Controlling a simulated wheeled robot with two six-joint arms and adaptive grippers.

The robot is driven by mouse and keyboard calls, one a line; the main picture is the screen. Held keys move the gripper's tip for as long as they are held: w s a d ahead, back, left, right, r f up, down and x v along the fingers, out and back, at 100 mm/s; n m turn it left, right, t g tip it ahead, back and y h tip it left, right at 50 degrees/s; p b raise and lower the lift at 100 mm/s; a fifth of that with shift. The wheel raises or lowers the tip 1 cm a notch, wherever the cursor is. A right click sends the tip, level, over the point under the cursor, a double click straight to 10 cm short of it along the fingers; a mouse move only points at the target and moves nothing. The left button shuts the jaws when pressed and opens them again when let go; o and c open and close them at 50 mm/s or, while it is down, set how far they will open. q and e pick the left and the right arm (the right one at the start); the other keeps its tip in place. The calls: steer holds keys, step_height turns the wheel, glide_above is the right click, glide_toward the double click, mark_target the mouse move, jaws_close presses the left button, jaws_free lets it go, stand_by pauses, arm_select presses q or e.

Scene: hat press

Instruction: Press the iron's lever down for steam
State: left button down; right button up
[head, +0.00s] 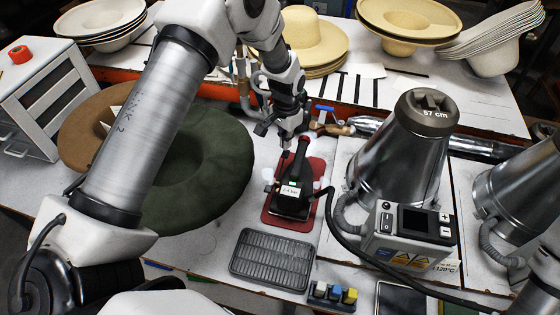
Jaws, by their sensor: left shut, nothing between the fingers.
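The iron (291,194) stands on a red mat (312,180) in the middle of the table. It has a dark body, a dark handle with a red part near its far end, and a small white label. My left gripper (285,142) reaches in from above and behind and is shut and empty, with its tips at the far end of the handle. I cannot tell whether the tips touch the lever, which I cannot make out clearly. Pale whitish patches beside the iron may be steam. My right gripper is not in view.
A metal cone marked 57 cm (404,150) and a control box (408,237) stand right of the iron. A dark cable runs beside it. A dark ribbed plate (272,259) lies in front. A large green hat (205,165) lies to the left. Stacked hats (308,42) stand behind.

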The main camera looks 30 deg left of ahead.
arm_select(q)
step_height(320, 180, up, 5)
steer(key=p, duration=0.3)
steer(key=shift+f, duration=0.1)
stand_by(0.3)
